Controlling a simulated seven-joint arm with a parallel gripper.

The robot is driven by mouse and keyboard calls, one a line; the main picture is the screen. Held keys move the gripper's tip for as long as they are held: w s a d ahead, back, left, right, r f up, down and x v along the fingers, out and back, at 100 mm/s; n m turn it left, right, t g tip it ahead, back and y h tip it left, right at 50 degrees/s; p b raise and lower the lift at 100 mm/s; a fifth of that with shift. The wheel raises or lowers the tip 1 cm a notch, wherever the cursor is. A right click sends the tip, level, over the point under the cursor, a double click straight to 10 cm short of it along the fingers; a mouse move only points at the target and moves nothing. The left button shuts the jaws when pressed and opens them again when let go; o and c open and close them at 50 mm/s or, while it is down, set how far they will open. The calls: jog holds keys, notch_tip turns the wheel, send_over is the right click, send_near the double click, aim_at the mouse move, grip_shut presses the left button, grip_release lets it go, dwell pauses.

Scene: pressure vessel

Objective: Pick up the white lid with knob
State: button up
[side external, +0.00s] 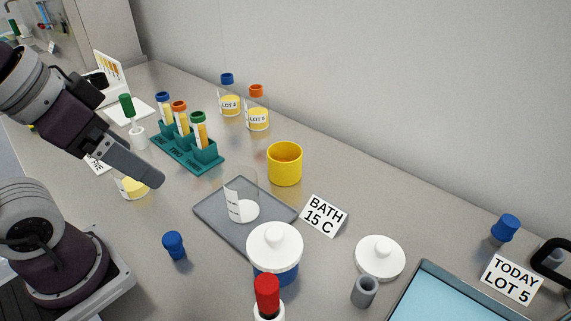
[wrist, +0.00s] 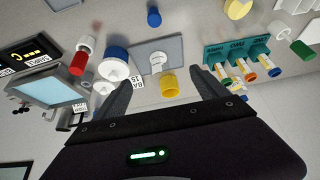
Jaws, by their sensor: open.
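A white lid with a knob (side external: 380,257) lies flat on the grey counter at the front right, knob up. A second white lid with a knob (side external: 274,245) sits on a blue pot (side external: 276,275), left of the loose lid. In the wrist view the pot's white lid (wrist: 113,70) and the loose lid (wrist: 104,86) lie to the left, close together. My gripper (side external: 148,176) is at the left of the side view, above the counter and well away from both lids. In the wrist view its two fingers (wrist: 163,86) are spread apart with nothing held.
A grey tray (side external: 215,215) with a beaker, a yellow cup (side external: 285,163) and a BATH 15 C sign (side external: 324,216) stand between. A teal tube rack (side external: 187,152) is further back.

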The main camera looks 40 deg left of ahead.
jog(key=o, duration=0.4)
jog(key=w+d+r+n+g+h, duration=0.15)
jog(key=w+d+n, duration=0.25)
jog(key=w, duration=0.4)
jog(key=w+d+r+n+g+h, duration=0.1)
jog(key=w+d+r+n+g, duration=0.2)
jog(key=w, duration=0.5)
jog(key=n+g+y, duration=0.1)
jog(key=n+y, duration=0.2)
jog(key=n, duration=0.5)
send_over(384, 246)
jog(key=shift+h, duration=0.25)
jog(key=f, duration=2)
jog(key=shift+d+f, duration=0.15)
jog(key=shift+d, duration=0.15)
jog(key=f, duration=0.6)
jog(key=shift+a+f, duration=0.15)
jog(key=shift+a, duration=0.1)
